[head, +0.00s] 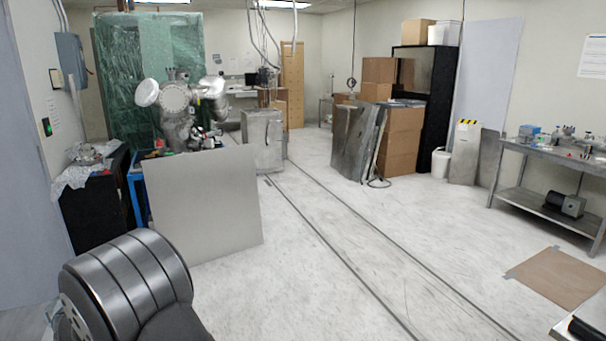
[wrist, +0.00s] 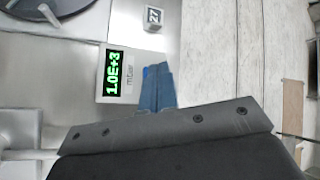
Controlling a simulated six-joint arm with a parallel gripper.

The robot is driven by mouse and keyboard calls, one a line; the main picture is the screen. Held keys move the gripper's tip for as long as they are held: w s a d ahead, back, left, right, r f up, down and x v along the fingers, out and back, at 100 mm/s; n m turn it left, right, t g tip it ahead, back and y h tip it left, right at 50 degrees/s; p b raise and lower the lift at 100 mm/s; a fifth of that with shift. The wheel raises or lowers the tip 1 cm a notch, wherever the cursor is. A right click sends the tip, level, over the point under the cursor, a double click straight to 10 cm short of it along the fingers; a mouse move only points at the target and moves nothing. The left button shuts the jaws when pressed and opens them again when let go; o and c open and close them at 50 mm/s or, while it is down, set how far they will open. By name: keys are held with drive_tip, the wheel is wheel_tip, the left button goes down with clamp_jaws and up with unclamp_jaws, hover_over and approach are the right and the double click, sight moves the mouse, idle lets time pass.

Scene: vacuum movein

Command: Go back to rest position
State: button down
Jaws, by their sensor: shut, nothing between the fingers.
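My gripper (wrist: 157,70) shows in the wrist view as two blue fingers side by side, pointing up the picture from a dark bracket. The fingers are shut together with nothing between them. In the wrist view a pressure display (wrist: 115,74) reading 1.0E+3 in green lies just left of the fingers. A small grey block marked 27 (wrist: 153,18) is above them. I cannot tell whether the fingers touch anything. In the head view my gripper does not show.
In the head view a grey panel (head: 205,208) stands at left before a metal vacuum chamber (head: 176,97). A steel bench (head: 535,150) is at right, with a brown sheet (head: 560,276) on the floor. Cardboard boxes (head: 402,140) stand further back. The middle floor is open.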

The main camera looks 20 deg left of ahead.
wheel_tip(320, 180, up, 9)
drive_tip(key=w+d+r+m+g+h, duration=0.1)
drive_tip(key=w+d+m+g, duration=0.1)
drive_tip(key=m, duration=0.7)
drive_tip(key=w+d+m+g+h, duration=0.1)
drive_tip(key=w+d+m+g, duration=0.2)
drive_tip(key=m, duration=0.6)
drive_tip(key=g, duration=0.2)
drive_tip(key=shift+w+r+g+h, duration=0.3)
drive_tip(key=shift+w+r+g, duration=0.05)
drive_tip(key=shift+w+g, duration=0.05)
drive_tip(key=shift+d, duration=0.1)
idle(1.7)
drive_tip(key=s+a+f+n+t+y, duration=0.1)
drive_tip(key=s+a+n+t, duration=0.4)
drive_tip(key=n, duration=1.3)
drive_tip(key=s+t+y, duration=0.1)
drive_tip(key=t, duration=0.1)
drive_tip(key=shift+a+t+y, duration=0.15)
drive_tip(key=shift+t+y, duration=0.15)
drive_tip(key=shift+t, duration=0.1)
